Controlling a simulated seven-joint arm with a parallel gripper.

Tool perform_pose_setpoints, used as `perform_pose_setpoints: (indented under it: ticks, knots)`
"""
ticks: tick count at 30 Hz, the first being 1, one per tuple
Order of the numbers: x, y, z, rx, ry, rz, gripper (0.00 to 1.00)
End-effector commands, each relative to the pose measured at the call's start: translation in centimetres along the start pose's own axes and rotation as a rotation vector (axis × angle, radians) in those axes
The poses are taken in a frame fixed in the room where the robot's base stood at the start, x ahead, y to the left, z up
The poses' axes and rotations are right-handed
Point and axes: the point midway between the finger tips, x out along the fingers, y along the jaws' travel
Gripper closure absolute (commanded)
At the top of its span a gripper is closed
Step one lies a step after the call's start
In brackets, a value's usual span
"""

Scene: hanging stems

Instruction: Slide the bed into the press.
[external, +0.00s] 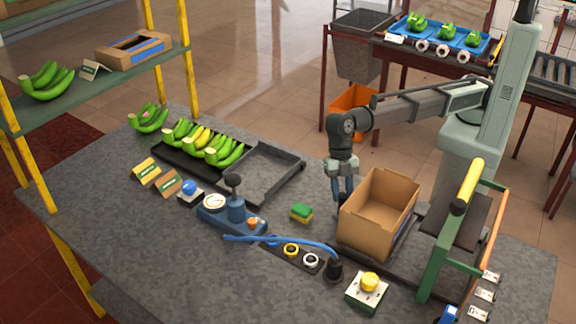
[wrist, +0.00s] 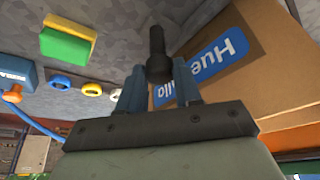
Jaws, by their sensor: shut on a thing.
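The bed (external: 408,240) is a dark flat slab, mostly hidden under an open, empty-looking cardboard box (external: 372,222). The press (external: 432,262) stands just right of the box; it has a green frame, a dark plate and a yellow-topped lever (external: 467,186). My gripper (external: 345,194) points down at the box's left side. In the wrist view, its blue fingers (wrist: 158,92) are shut on a black round-ended handle (wrist: 157,55), close to the box's blue label (wrist: 215,60). The handle's join to the bed is hidden.
A green and yellow sponge (external: 301,212) lies left of my gripper. Tape rolls (external: 291,250), a black stand (external: 333,268) with a blue tube and a yellow button box (external: 368,289) lie in front. A banana tray (external: 200,150) is further left.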

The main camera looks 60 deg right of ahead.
Motion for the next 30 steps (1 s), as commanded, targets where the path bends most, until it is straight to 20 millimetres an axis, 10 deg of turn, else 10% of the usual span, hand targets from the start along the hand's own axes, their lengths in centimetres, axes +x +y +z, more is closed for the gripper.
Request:
perform_pose_setpoints:
  ticks: [6,19,30]
  knots:
    - [0.0,0.0,0.0,0.000,0.000,0.001,0.99]
    - [0.1,-0.3,-0.3,-0.001,0.000,0.001,1.00]
    - [1.9,-5.1,-4.5,-0.005,0.001,-0.002,1.00]
